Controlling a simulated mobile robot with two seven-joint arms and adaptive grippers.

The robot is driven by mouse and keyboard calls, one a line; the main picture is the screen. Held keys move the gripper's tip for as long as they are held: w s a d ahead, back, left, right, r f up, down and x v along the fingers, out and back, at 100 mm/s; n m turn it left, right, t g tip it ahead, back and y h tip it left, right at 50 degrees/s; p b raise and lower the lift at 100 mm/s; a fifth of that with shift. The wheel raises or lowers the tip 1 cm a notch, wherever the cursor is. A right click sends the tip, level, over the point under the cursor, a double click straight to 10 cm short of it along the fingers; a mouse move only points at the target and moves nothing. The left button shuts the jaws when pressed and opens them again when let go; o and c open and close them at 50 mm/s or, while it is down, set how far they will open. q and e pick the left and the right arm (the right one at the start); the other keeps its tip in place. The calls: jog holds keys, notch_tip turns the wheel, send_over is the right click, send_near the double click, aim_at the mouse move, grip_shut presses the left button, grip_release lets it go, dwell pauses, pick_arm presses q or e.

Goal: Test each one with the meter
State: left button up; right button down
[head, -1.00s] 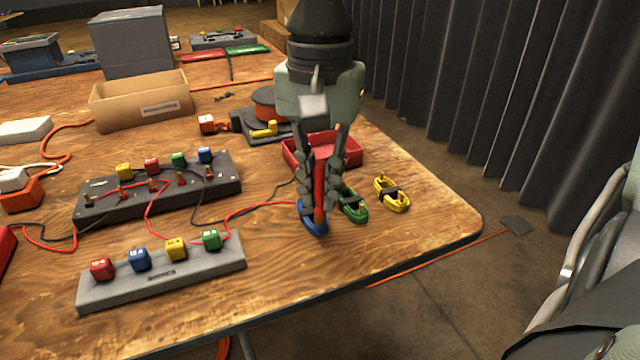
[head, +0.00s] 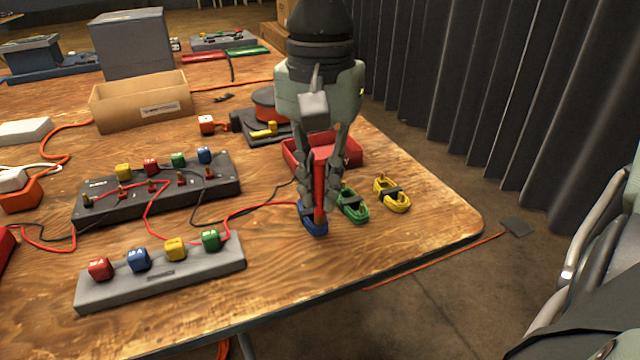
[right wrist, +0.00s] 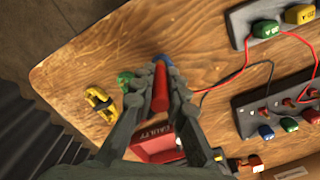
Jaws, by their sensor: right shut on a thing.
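My right gripper (head: 319,196) points down, shut on a red stick-like probe (head: 319,184). The probe's lower end is over or touching a blue oval banded bundle (head: 310,224); I cannot tell which. The probe (right wrist: 160,92) and part of the blue bundle (right wrist: 163,59) also show in the right wrist view. A green bundle (head: 352,205) and a yellow bundle (head: 392,194) lie to the right. A red tray (head: 350,147) stands behind the gripper; its label reads "FAULTY" in the right wrist view. I cannot clearly pick out the meter. My left gripper is not in view.
A grey strip (head: 165,279) and a black strip (head: 150,196) carry coloured cubes at left. Red and black wires cross the table between them. A cardboard box (head: 140,105) stands behind. The front right tabletop is clear up to its edge.

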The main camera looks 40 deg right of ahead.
aim_at(320, 163)
jog(key=shift+f+b, duration=0.3)
jog(key=shift+b, duration=0.05)
dwell(0.4)
jog(key=c, duration=1.1)
grip_release()
jog(key=shift+c, duration=0.2)
jog(key=shift+r, duration=0.1)
jog(key=shift+r+p, duration=2.6)
jog(key=shift+r, duration=1.1)
